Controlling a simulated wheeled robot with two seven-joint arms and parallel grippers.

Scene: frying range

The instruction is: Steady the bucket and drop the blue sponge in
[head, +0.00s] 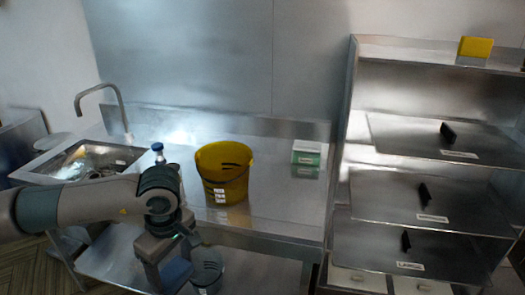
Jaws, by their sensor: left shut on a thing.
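The yellow bucket (222,178) stands upright on the steel counter, with a thin dark handle and white labels on its front. My left gripper (176,272) points down in front of the counter's front edge, to the left of the bucket and nearer to me. It is shut on a blue block, which looks like the blue sponge (178,274); the gripper body partly hides it. The gripper is apart from the bucket. My right gripper is not in view.
A sink (85,160) with a tap (115,105) is at left. A blue-capped bottle (158,150) stands behind my arm. A green-and-white box (306,153) is right of the bucket. A shelf rack (440,140) at right carries a yellow block (476,47). Bare counter surrounds the bucket's right side.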

